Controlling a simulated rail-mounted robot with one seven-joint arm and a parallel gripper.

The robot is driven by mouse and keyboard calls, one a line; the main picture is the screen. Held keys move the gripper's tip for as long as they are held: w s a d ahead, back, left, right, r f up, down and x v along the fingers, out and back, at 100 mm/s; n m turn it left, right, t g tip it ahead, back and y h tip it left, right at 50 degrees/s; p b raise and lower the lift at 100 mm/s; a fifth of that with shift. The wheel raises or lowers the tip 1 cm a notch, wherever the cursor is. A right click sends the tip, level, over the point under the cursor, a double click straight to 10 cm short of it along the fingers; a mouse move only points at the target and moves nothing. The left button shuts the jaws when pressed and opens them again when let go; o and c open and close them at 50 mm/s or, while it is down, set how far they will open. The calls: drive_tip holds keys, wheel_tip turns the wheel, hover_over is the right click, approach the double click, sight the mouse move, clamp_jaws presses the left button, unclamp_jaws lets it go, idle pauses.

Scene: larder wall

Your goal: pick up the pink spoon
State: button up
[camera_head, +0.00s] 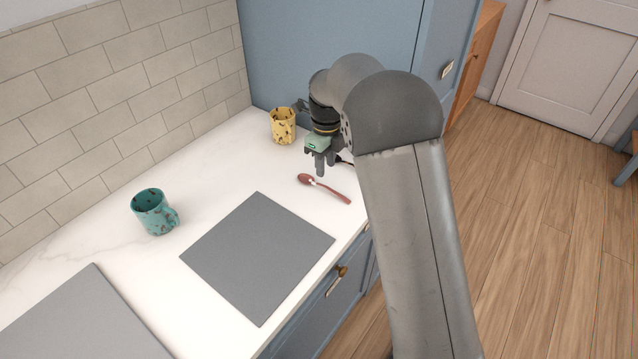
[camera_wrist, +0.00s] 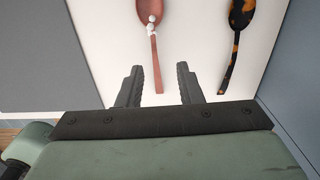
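The pink spoon (camera_head: 326,188) lies on the white counter, its bowl toward the wall and its handle toward the front edge. In the wrist view the pink spoon (camera_wrist: 155,62) has its bowl at the top, cut off by the frame, and its handle end showing between my fingers. A small white shape sits at its neck. My gripper (camera_head: 321,172) is open and empty, over the counter just beyond the spoon in the head view. In the wrist view my gripper (camera_wrist: 160,84) has its two fingers well apart, with nothing held.
A dark tortoiseshell spoon (camera_wrist: 236,52) lies beside the pink one, partly hidden by my arm in the head view. A yellow mug (camera_head: 283,126) stands behind, near a blue panel (camera_head: 330,40). A teal mug (camera_head: 152,213) and grey mat (camera_head: 258,255) lie left.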

sight(323, 185)
drive_tip(key=shift+s+a+f+p, duration=0.15)
drive_tip(key=shift+f+p, duration=0.3)
drive_tip(key=shift+f, duration=1.1)
drive_tip(key=shift+s+a+f+p, duration=0.15)
drive_tip(key=shift+f+p, duration=0.3)
drive_tip(key=shift+f, duration=1.1)
drive_tip(key=shift+c, duration=0.3)
clamp_jaws()
